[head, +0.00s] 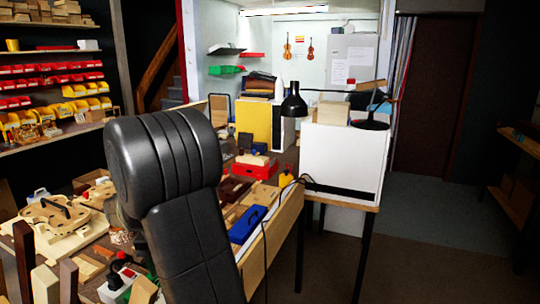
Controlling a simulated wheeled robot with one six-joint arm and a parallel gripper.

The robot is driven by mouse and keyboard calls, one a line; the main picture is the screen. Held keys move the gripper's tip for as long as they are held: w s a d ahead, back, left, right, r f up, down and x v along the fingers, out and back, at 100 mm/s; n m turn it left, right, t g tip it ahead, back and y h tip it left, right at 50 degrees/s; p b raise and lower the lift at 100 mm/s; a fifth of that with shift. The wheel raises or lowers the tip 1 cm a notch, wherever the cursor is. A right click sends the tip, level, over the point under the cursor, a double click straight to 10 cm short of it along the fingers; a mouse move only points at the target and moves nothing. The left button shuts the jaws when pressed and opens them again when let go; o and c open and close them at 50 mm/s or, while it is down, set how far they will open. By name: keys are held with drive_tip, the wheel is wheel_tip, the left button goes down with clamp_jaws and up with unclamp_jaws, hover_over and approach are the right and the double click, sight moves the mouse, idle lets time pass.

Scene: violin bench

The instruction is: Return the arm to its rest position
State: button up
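My arm (195,230) rises from the bottom of the head view as a thick black link. It bends at a rounded black joint (160,155) left of centre. My gripper is not in view, so I cannot tell what it holds. The arm hides part of the workbench behind it.
The bench holds a violin body (55,218), a blue tool (247,224), a red box (255,168) and wood pieces. A white panel (343,165) and black lamp (294,103) stand behind. Shelves with red and yellow bins (80,90) line the left. Open floor (440,225) lies right.

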wheel_tip(320, 180, down, 9)
drive_tip(key=shift+s+d+r, duration=0.1)
drive_tip(key=shift+f, duration=0.35)
drive_tip(key=m, duration=0.6)
drive_tip(key=shift+b, duration=0.3)
drive_tip(key=m, duration=1.1)
drive_tip(key=shift+b, duration=0.35)
drive_tip(key=m, duration=0.4)
drive_tip(key=shift+m, duration=0.4)
drive_tip(key=shift+r, duration=0.1)
